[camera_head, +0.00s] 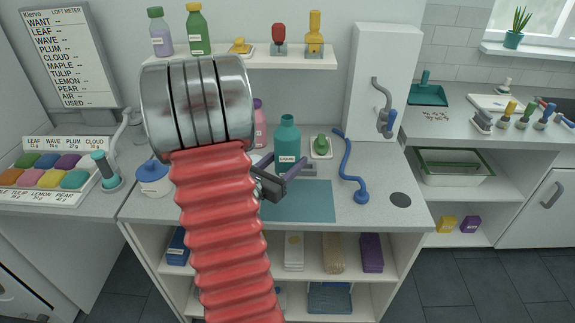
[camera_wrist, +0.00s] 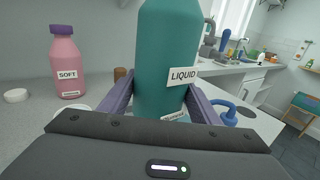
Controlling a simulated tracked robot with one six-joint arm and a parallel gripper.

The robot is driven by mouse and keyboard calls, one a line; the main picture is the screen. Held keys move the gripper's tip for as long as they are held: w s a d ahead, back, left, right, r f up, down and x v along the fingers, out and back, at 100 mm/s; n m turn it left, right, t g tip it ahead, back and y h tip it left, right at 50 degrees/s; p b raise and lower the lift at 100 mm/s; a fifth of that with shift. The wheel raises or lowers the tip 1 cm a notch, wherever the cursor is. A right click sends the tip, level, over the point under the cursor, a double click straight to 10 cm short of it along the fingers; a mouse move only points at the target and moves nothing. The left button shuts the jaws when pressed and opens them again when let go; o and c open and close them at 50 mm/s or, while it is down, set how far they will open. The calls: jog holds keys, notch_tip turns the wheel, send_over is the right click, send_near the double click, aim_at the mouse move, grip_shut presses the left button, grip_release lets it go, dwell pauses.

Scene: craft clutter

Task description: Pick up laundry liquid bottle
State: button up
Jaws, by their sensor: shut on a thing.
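The laundry liquid bottle is a teal bottle with a white "LIQUID" label, seen in the head view (camera_head: 287,140) standing upright over the counter. It also fills the middle of the wrist view (camera_wrist: 166,50). My gripper (camera_head: 283,172) has its purple fingers on both sides of the bottle's lower part and is shut on it; the fingers also show in the wrist view (camera_wrist: 160,100). Whether the bottle's base touches what lies below cannot be told. My red arm hides part of the counter's left side.
A pink "SOFT" bottle (camera_wrist: 67,62) stands left of the teal bottle. A green item on a small dish (camera_head: 321,146) and a blue hose (camera_head: 349,170) are to the right. A teal mat (camera_head: 308,205) lies in front.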

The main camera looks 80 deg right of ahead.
jog(key=shift+r, duration=0.8)
jog(key=shift+r, duration=0.1)
dwell(0.3)
jog(key=w+a+f+n+t, duration=0.1)
jog(key=w+a+n+t, duration=0.55)
jog(key=w, duration=0.95)
jog(key=w+a+f+n+t, duration=0.25)
jog(key=w+a+t, duration=0.45)
jog(key=w+a, duration=0.65)
jog(key=w+a+n+t+y, duration=0.3)
jog(key=w+a+y, duration=0.1)
jog(key=a, duration=0.7)
jog(key=w+a+f+n+t+y, duration=0.1)
jog(key=w+a+n+t+y, duration=0.2)
jog(key=w+a, duration=0.3)
jog(key=w+a+f+n+t+y, duration=0.1)
jog(key=w+a+n+t+y, duration=0.2)
jog(key=a, duration=1.4)
jog(key=shift+w+n+t+y, duration=0.3)
jog(key=shift+w+t+y, duration=0.15)
jog(key=shift+w+y, duration=0.55)
jog(key=shift+f, duration=0.1)
